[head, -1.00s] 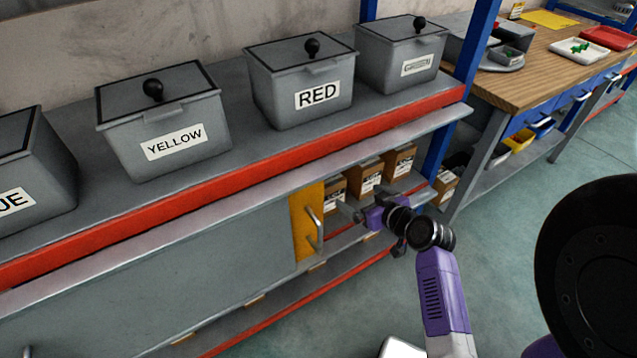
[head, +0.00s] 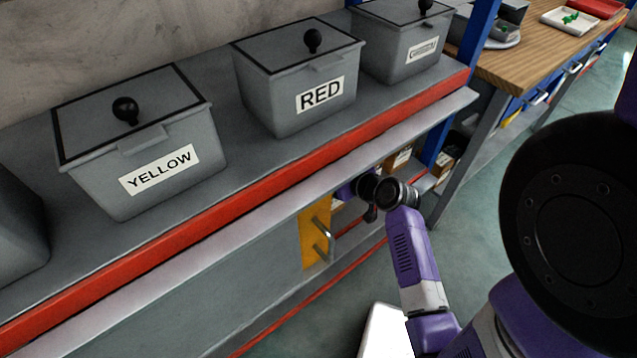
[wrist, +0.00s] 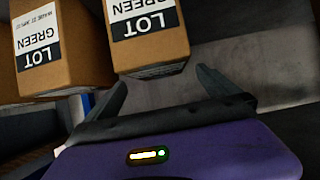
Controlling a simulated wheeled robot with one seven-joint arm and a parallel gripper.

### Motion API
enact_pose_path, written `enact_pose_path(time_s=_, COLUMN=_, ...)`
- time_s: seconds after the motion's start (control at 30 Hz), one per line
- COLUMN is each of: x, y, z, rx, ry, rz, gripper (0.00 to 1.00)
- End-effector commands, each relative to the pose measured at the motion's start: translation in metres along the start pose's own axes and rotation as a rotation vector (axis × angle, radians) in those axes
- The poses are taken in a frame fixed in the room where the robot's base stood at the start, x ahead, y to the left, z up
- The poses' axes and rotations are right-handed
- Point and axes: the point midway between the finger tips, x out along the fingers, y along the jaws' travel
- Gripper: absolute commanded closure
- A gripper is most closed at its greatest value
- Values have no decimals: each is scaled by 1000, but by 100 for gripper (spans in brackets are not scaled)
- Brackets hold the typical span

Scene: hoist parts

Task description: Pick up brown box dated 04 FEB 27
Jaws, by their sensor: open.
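In the wrist view my gripper (wrist: 163,90) is open, with nothing between its fingers. I cannot read any date on either label. In the head view my arm reaches under the shelf and hides most of the boxes; part of one brown box (head: 398,160) shows behind it. The gripper itself is hidden there.
Grey lidded bins marked YELLOW (head: 150,150) and RED (head: 290,90) stand on the shelf above. A yellow panel with a handle (head: 316,235) is left of the opening. A blue post (head: 440,145) stands at the right. Bare shelf (wrist: 265,70) shows right of the boxes.

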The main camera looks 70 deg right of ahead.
Motion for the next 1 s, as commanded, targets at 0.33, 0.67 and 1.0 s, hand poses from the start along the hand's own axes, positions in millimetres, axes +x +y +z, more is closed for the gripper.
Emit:
enact_pose_path(time_s=0.33, x=45, y=2, z=4, rx=0, ry=0, rz=0, gripper=0)
enact_pose_path(time_s=0.67, x=55, y=2, z=4, rx=0, ry=-1, rz=0, gripper=0)
enact_pose_path(time_s=1.0, x=55, y=2, z=4, rx=0, ry=-1, rz=0, gripper=59)
